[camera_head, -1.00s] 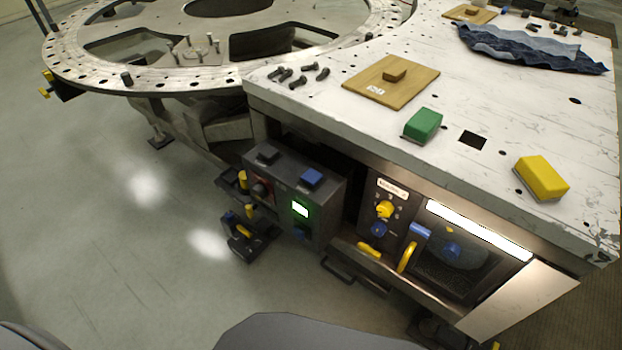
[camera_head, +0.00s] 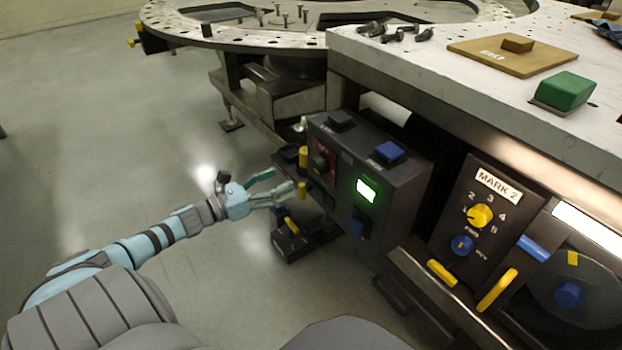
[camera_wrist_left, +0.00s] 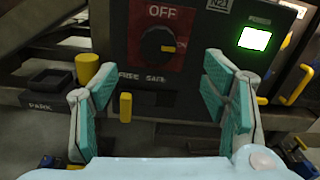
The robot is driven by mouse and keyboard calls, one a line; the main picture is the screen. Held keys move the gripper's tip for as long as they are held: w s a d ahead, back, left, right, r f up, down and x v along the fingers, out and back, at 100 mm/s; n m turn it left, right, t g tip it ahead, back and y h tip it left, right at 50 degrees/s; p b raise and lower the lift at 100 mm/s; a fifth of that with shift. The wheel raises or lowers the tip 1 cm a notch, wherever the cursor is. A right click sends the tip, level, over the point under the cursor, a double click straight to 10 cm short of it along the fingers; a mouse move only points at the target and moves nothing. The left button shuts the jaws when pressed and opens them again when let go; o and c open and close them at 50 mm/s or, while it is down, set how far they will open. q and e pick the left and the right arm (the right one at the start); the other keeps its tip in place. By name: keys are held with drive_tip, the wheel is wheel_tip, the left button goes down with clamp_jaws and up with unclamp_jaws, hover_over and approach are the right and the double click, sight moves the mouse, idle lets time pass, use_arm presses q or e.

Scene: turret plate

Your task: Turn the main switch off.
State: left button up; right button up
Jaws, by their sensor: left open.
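The main switch is a round black knob (camera_wrist_left: 158,47) on a red plate marked OFF at its top. The yellow mark on the knob points to the right, not up at OFF. The switch (camera_head: 320,166) also shows on the left face of the dark control box in the head view. My left gripper (camera_head: 281,186) is open and empty, just in front of the box. In the left wrist view its two teal-padded fingers (camera_wrist_left: 158,95) stand wide apart, with the knob beyond and between them, higher up. I see no contact with it. My right gripper is not in view.
Yellow posts (camera_wrist_left: 88,68) stand left of the switch, near the fingers. A lit green screen (camera_head: 366,190) and a blue button (camera_head: 389,152) are on the box. A MARK 2 panel (camera_head: 492,190) lies to the right. The floor at left is clear.

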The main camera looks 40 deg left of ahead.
sight(313, 167)
use_arm(q)
drive_tip(key=b+x, duration=0.3)
drive_tip(key=x, duration=0.7)
drive_tip(key=shift+a+f, duration=0.15)
drive_tip(key=shift+w+d, duration=0.2)
drive_tip(key=shift+w, duration=0.35)
drive_tip(key=c, duration=1.2)
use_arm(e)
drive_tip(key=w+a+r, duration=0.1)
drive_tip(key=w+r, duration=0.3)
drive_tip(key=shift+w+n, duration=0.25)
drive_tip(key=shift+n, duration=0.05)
